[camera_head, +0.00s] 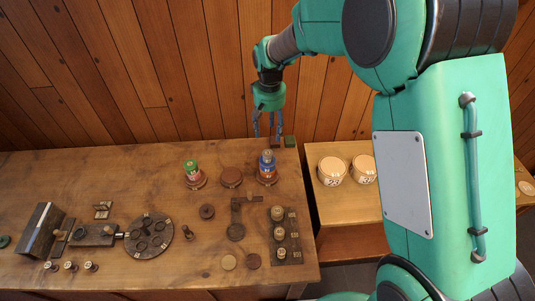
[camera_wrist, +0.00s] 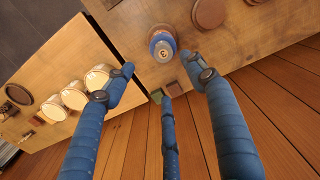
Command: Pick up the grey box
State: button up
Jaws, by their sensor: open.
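No box shows as plainly grey. A small dark brownish-grey block (camera_head: 277,141) sits at the table's back edge, beside a small green block (camera_head: 290,141). In the wrist view the brownish block (camera_wrist: 174,87) and the green block (camera_wrist: 156,96) lie by the tip of the middle finger. I cannot tell if the brownish one is the grey box. My gripper (camera_head: 268,134) is above the back edge, close to these blocks. Its blue fingers are spread open and empty in the wrist view (camera_wrist: 167,80). Whether a finger touches a block is unclear.
A blue-banded spool (camera_head: 267,164) stands just in front of my gripper, with a brown disc (camera_head: 231,177) and a green-topped spool (camera_head: 193,174) to its left. A dark slanted box (camera_head: 42,230) is far left. White tubs (camera_head: 332,171) stand on the right table, past a gap.

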aim_at(268, 153)
jog(key=shift+w+a+f, duration=0.25)
jog(key=shift+w+f, duration=0.05)
jog(key=shift+f, duration=0.3)
jog(key=shift+f, duration=0.1)
jog(key=shift+f, duration=4.2)
jog(key=shift+f, duration=0.25)
jog(key=shift+w+f, duration=0.15)
jog(key=shift+f, duration=2.2)
